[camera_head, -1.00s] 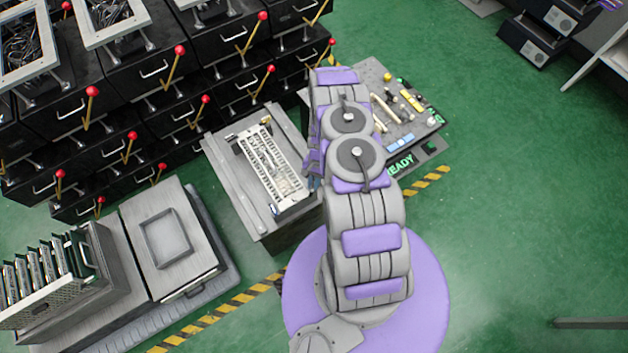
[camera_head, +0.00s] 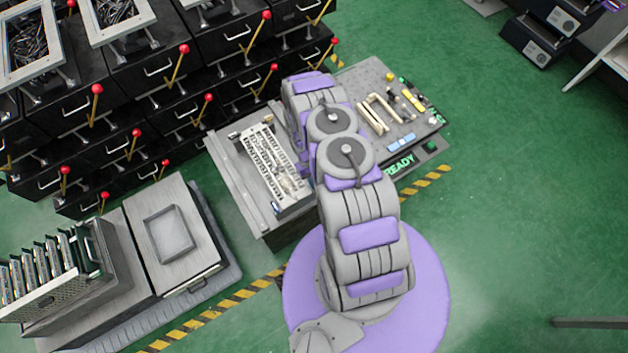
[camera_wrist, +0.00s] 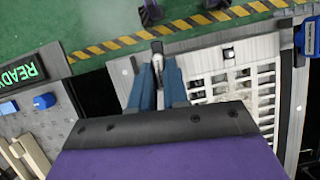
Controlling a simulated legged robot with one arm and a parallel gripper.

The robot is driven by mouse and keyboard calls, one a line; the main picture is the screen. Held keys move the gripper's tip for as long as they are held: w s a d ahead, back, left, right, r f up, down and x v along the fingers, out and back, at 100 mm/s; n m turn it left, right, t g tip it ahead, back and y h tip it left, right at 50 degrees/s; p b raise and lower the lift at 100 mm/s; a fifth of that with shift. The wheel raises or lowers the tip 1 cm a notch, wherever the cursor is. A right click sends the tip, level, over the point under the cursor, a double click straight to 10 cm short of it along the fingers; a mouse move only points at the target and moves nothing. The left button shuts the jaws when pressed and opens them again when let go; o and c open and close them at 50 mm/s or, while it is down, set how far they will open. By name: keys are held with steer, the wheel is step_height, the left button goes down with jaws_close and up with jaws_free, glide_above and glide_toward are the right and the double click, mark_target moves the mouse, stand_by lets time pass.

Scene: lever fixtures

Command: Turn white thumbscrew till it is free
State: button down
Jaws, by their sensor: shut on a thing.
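My gripper (camera_wrist: 157,85) shows in the wrist view as two blue fingers, one on each side of a small pale piece. That piece, which looks like the white thumbscrew (camera_wrist: 157,64), has a dark end and sits at the left edge of the white slotted panel (camera_wrist: 246,52). The fingers are shut on it; their exact contact is hard to see. In the head view the white slotted panel (camera_head: 262,160) lies on a grey bench left of my arm. My arm hides the gripper and the thumbscrew there.
A grey tool board (camera_head: 405,126) with a cream U-shaped piece (camera_head: 380,112) and a READY sign (camera_head: 399,165) lies right of my arm. Black drawers with red-knobbed levers (camera_head: 175,68) stand at the back left.

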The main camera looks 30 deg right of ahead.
steer(key=shift+n, duration=0.5)
steer(key=c, duration=1.1)
jaws_free()
steer(key=v, duration=0.5)
steer(key=p+v, duration=0.1)
steer(key=v, duration=1.1)
steer(key=shift+w+a+r+p, duration=0.1)
steer(key=shift+a+r+p, duration=0.1)
steer(key=shift+a+p, duration=0.15)
